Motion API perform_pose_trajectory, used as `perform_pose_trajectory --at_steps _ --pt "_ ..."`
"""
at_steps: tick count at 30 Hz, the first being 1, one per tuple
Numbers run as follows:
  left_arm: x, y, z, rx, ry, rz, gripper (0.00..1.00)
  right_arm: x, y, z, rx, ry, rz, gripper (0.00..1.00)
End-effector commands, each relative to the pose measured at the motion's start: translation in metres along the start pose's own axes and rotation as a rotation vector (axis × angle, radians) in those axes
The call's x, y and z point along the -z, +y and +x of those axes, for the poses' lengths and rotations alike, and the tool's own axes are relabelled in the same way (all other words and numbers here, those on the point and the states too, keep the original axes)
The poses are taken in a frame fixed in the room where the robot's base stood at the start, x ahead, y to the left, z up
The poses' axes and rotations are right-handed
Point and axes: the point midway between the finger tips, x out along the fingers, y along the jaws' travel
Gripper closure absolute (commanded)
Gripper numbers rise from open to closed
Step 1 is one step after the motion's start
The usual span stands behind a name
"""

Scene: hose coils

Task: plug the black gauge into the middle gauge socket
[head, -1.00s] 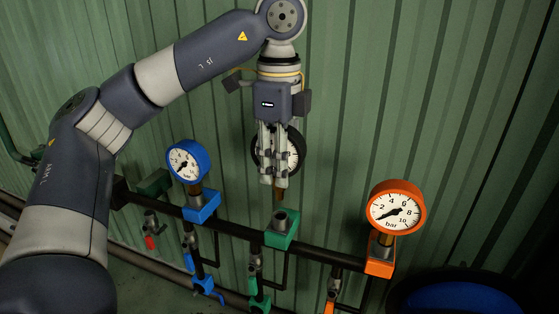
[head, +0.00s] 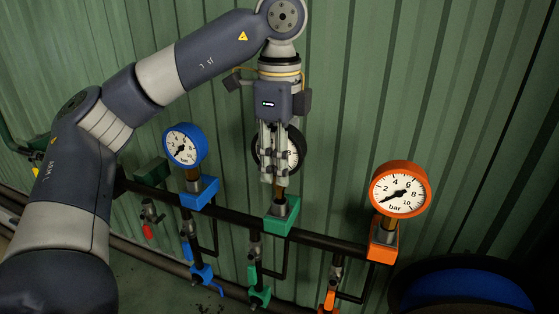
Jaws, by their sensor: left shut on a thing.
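My left gripper (head: 273,176) points down and is shut on the black gauge (head: 294,152). Its fingers cover much of the white dial. The gauge's brass stem (head: 280,191) points down and meets the top of the middle green gauge socket (head: 281,218) in the picture. I cannot tell how far the stem sits inside the socket's grey collar. My right gripper is not in view.
A blue gauge (head: 184,145) stands in the blue socket (head: 199,191) on the left. An orange gauge (head: 400,189) stands in the orange socket (head: 383,241) on the right. A dark pipe (head: 333,243) joins the sockets. A blue-topped drum (head: 466,291) is at lower right.

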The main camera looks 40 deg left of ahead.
Motion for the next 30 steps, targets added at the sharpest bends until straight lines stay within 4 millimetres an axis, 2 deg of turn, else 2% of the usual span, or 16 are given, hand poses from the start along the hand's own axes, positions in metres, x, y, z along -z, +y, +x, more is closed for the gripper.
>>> perform_pose_trajectory --at_steps 30 --pt "0.0 0.0 0.027 0.001 0.0 -0.001 1.0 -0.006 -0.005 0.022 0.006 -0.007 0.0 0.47"
